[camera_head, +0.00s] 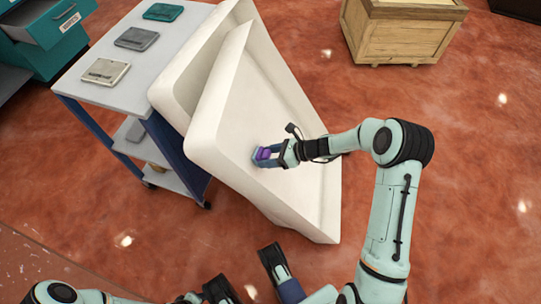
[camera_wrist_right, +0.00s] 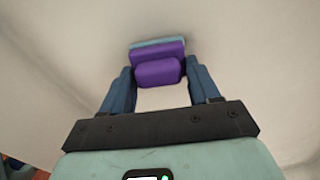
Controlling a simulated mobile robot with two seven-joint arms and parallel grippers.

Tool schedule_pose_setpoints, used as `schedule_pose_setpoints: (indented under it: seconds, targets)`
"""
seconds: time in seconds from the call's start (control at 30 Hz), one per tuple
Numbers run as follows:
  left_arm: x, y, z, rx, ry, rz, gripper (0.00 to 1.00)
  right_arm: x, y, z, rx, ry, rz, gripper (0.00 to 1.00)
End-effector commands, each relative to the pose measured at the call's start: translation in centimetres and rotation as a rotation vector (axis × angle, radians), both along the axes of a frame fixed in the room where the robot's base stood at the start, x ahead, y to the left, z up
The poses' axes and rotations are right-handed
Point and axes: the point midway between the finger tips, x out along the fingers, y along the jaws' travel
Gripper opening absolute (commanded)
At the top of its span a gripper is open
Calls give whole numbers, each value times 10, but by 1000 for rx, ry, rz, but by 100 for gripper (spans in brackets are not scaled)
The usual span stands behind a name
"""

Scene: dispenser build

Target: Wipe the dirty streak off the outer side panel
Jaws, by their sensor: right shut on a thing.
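A large cream panel (camera_head: 235,110), tray-like with raised edges, stands tilted in the middle of the head view. My right gripper (camera_head: 265,157) is at its broad face. It is shut on a purple wiping pad (camera_wrist_right: 158,72) with a pale blue-grey far layer, which also shows in the head view (camera_head: 263,153). In the right wrist view the pad is between the two blue fingers and appears against or very close to the cream surface. I see no dirty streak in either view; the pad and gripper hide part of the face.
A second cream shell (camera_head: 180,88) is behind the panel. A cart (camera_head: 120,95) with several small flat items stands at left, beside a teal drawer cabinet (camera_head: 50,52). A wooden crate (camera_head: 400,40) is at the back right. The reddish floor right of the panel is open.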

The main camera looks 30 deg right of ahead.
Motion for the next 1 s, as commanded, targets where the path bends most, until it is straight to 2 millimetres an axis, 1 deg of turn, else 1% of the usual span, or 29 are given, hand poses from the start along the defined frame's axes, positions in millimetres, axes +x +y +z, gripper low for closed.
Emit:
schedule_pose_setpoints:
  seconds: [0.13, 0.4, 0.53, 0.77, 1.0]
  targets:
    - [0, 0, -1, 0, 0, 0, 43, 6, -5, 0, -2, -2, 1, 36]
    - [1, 0, -4, 0, 1, 0, 43, 24, -21, 0, -3, -2, 0, 36]
    - [1, 0, -6, 0, 1, 0, 43, 29, -25, 1, -1, -1, 1, 36]
    - [0, 0, -3, 0, 0, 0, 43, 31, -24, 0, 0, 0, 1, 36]
    - [-1, 0, 9, 0, -2, 0, 43, 17, -11, 1, 4, 3, 2, 36]
